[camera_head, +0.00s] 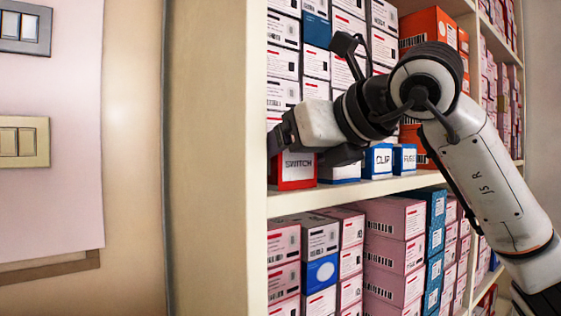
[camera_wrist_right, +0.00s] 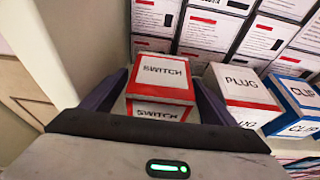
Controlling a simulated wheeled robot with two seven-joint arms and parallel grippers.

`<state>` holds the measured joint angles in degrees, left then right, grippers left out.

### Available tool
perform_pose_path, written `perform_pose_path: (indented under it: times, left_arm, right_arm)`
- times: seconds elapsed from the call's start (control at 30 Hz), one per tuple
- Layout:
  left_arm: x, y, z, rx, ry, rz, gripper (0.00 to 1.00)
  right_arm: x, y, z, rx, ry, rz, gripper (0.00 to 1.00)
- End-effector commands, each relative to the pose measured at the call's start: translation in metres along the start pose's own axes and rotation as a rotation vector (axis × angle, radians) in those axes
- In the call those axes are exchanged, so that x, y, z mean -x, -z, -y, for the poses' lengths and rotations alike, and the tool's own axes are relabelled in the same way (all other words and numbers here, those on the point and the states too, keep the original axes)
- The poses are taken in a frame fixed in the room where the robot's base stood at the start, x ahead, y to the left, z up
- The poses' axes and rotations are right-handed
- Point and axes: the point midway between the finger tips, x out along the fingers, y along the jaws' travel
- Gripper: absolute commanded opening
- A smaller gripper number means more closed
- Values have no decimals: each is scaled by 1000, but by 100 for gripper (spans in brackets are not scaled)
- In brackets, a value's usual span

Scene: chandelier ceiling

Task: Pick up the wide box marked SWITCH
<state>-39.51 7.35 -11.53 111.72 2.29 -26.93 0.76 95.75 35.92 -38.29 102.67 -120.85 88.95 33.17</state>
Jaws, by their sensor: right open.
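The SWITCH box (camera_head: 296,171), red with a white label, stands at the left end of the upper shelf in the head view. In the right wrist view the SWITCH box (camera_wrist_right: 162,78) shows its lettered top and front between my two fingers. My right gripper (camera_wrist_right: 157,98) is open, with one dark finger on each side of the box. I cannot tell whether the fingers touch it. In the head view my right gripper (camera_head: 306,150) is just above and around the box, hiding part of its top. My left gripper is not in view.
A PLUG box (camera_wrist_right: 241,90) stands close to the right of the SWITCH box. The CLIP box (camera_head: 378,160) and FUSE box (camera_head: 404,158) follow along the shelf (camera_head: 370,188). Stacked white boxes (camera_head: 283,62) rise behind. The shelf's side panel (camera_head: 256,150) is close on the left.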

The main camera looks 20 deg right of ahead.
Motion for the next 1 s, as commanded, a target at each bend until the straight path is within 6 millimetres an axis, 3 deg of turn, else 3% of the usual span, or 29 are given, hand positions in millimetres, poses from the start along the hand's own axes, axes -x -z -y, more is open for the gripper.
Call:
perform_pose_path:
  times: [0.1, 0.4, 0.77, 1.0]
  left_arm:
    - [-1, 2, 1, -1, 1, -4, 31]
    - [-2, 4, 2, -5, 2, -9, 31]
    - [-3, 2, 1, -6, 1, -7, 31]
    - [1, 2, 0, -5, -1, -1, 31]
  right_arm:
    - [0, 0, 0, 0, 0, 0, 80]
    - [1, 0, 0, 0, -1, 1, 34]
    - [5, -4, 0, 0, -1, 3, 34]
    - [18, -35, 0, -1, -1, 4, 34]
